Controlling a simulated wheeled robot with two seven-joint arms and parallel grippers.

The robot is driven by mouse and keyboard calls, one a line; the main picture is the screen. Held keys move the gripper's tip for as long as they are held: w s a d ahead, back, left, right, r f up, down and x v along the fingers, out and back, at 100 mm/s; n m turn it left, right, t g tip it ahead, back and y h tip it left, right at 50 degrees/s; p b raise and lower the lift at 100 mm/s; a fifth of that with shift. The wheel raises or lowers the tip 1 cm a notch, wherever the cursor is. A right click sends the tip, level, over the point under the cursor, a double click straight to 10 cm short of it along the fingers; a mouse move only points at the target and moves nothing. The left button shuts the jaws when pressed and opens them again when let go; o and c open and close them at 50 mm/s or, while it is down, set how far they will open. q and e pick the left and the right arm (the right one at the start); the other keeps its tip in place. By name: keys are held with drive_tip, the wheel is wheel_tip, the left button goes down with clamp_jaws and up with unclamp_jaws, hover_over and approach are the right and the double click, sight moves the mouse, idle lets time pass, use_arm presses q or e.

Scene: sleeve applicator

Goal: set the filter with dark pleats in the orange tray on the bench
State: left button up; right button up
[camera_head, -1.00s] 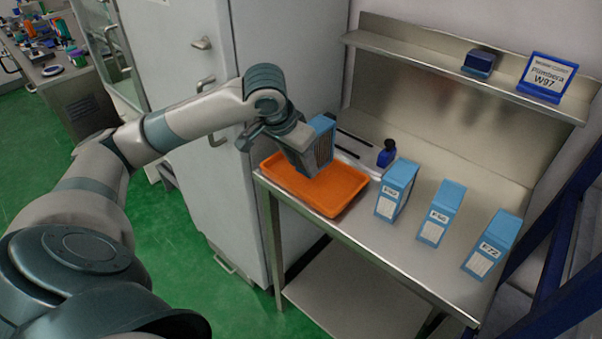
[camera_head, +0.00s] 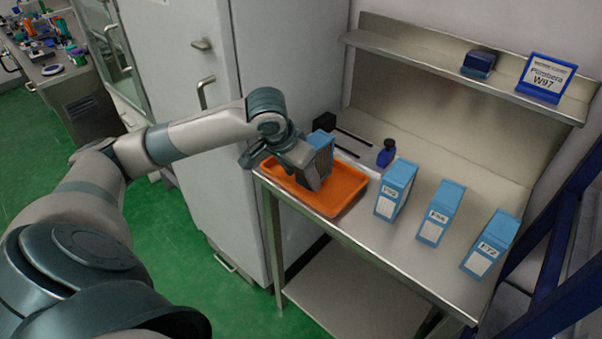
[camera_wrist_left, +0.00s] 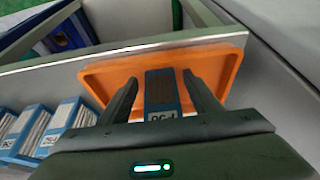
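The filter with dark pleats (camera_head: 321,149) has a blue frame and stands in the orange tray (camera_head: 341,204), at the left end of the bench. My left gripper (camera_head: 309,176) is around it, pointing down into the tray. In the left wrist view the brown pleated face of the filter (camera_wrist_left: 161,90) is between my two fingers (camera_wrist_left: 161,77), with a narrow gap on each side, so the gripper looks open. The tray's floor (camera_wrist_left: 111,78) shows around the filter there. The filter's lower part is hidden by the gripper in the head view. My right gripper is not in view.
Several blue filter boxes stand to the right on the bench (camera_head: 400,248), the nearest one (camera_head: 396,190) close to the tray. A blue bottle (camera_head: 387,154) is behind the tray. A shelf (camera_head: 430,55) with a blue sign (camera_head: 546,78) runs above. A grey cabinet (camera_head: 185,70) stands left.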

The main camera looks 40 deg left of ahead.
use_arm(q)
drive_tip(key=shift+r, duration=0.1)
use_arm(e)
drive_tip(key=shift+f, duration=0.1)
use_arm(q)
drive_tip(key=shift+s+r, duration=0.15)
drive_tip(key=shift+r, duration=0.45)
drive_tip(key=v, duration=1.1)
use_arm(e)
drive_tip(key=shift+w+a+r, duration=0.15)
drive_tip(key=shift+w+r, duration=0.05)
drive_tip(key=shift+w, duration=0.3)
